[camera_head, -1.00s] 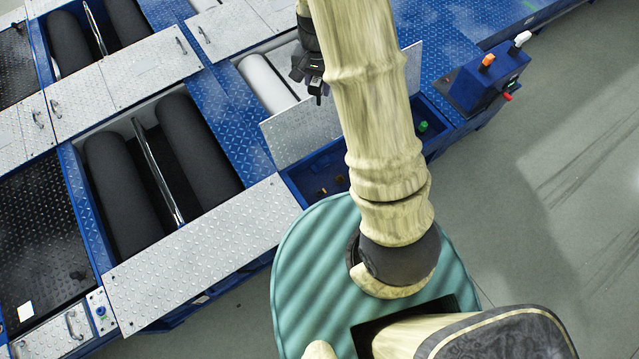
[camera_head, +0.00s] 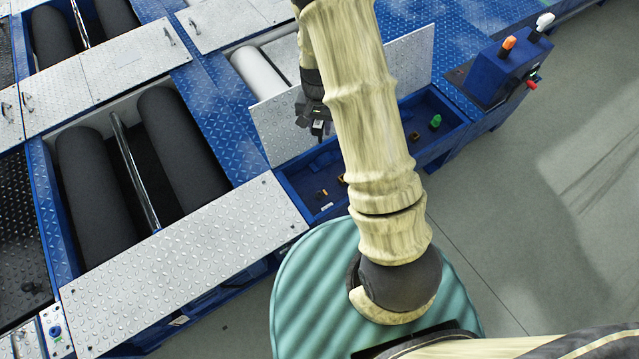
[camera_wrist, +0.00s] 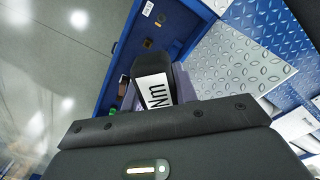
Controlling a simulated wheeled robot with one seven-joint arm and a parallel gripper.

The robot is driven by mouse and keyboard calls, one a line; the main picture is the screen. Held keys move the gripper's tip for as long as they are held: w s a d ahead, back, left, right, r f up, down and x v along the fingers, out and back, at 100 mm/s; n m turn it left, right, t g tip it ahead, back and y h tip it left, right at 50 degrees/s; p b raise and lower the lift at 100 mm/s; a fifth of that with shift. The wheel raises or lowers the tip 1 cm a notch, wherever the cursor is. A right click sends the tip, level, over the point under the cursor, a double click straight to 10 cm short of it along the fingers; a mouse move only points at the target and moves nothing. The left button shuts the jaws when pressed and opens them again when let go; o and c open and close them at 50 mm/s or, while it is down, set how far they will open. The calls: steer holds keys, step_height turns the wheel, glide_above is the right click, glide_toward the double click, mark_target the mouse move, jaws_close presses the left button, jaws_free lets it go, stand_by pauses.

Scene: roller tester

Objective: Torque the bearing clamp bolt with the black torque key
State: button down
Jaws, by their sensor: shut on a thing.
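The black torque key (camera_wrist: 145,65), with a white "Nm" label, is held in my gripper in the wrist view. My gripper (camera_head: 318,126) is shut on it. The tray also shows in the wrist view (camera_wrist: 112,62), beyond the key. I cannot pick out the bearing clamp bolt in either view.
Small brass-coloured pieces (camera_head: 322,193) and a green piece (camera_head: 435,121) are in the tray. A white roller (camera_head: 257,73) lies behind the raised panel (camera_head: 283,127). Dark rollers (camera_head: 183,150) sit in a pit at left. A blue control box (camera_head: 497,75) stands at right.

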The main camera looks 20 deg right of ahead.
step_height(320, 180, down, 26)
steer(key=b, duration=1.8)
steer(key=shift+s+a+n, duration=0.2)
steer(key=shift+s+n, duration=0.2)
steer(key=shift+r, duration=0.1)
step_height(320, 180, down, 6)
steer(key=b, duration=0.3)
steer(key=shift+p, duration=0.5)
steer(key=shift+f+b, duration=0.6)
steer(key=shift+f, duration=0.55)
